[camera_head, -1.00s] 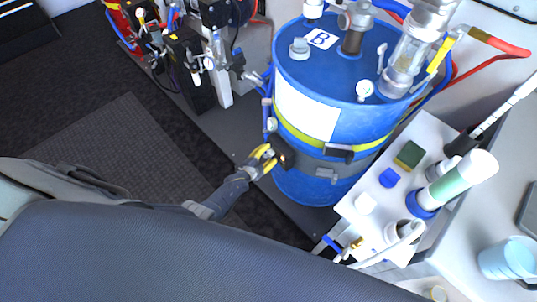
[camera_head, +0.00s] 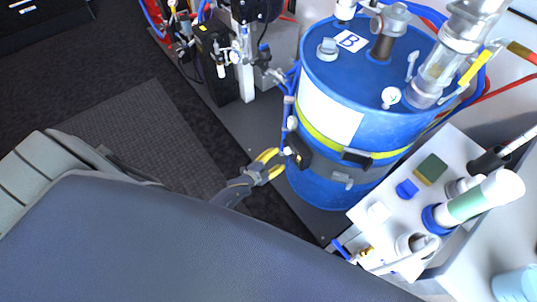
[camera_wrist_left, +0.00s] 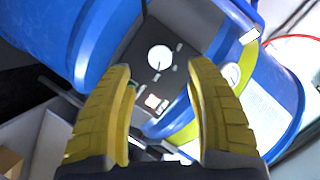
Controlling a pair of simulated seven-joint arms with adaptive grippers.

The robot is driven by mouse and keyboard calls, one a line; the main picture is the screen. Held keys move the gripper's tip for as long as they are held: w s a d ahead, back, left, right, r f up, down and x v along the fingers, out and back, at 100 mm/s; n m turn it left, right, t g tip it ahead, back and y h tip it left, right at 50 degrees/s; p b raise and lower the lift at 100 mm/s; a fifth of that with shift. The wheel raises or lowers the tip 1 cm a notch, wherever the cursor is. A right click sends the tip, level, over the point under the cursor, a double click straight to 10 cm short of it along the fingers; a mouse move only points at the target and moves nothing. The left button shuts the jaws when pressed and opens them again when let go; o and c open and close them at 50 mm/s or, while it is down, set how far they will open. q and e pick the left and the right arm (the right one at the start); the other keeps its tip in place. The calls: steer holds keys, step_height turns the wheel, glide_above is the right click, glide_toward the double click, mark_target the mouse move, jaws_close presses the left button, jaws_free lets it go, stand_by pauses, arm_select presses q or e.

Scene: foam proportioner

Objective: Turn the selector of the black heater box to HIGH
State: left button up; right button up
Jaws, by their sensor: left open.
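The black heater box (camera_head: 299,150) is strapped to the side of the blue drum (camera_head: 325,188), on its left in the head view. In the left wrist view its dark face (camera_wrist_left: 142,75) shows a round white selector (camera_wrist_left: 159,57) with small pale marks around it and a small lit square (camera_wrist_left: 153,101) below. I cannot read the selector's setting. My left gripper (camera_head: 274,164) has yellow fingers and is open and empty, just left of the box in the head view. In the left wrist view the fingers (camera_wrist_left: 160,95) stand apart on either side of the box face. My right gripper is not in view.
A white tray (camera_head: 385,245) with blue and green blocks and a white-green cylinder (camera_head: 475,200) stands right of the drum. Valves and hoses (camera_head: 235,50) stand behind.

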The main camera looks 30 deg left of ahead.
arm_select(q)
steer(key=shift+v, duration=2.7)
steer(key=s+a+f+n+g+y, duration=0.2)
steer(key=s+f+n+g, duration=0.15)
steer(key=s+f, duration=0.6)
steer(key=s+a+f+n+g+y, duration=0.1)
steer(key=s+f+n+g+y, duration=0.2)
steer(key=s+f, duration=0.7)
steer(key=s+d+f+g, duration=0.1)
steer(key=s+f+g, duration=0.1)
steer(key=s, duration=0.7)
steer(key=s+d+f+n+g+h, duration=0.1)
steer(key=s+f, duration=0.3)
steer(key=s, duration=0.5)
steer(key=s+d+f+n+g, duration=0.1)
steer(key=s+d+f+g, duration=0.1)
steer(key=s, duration=0.7)
steer(key=shift+s+f+g, duration=0.2)
steer(key=shift+f+g, duration=0.65)
steer(key=shift+f, duration=0.15)
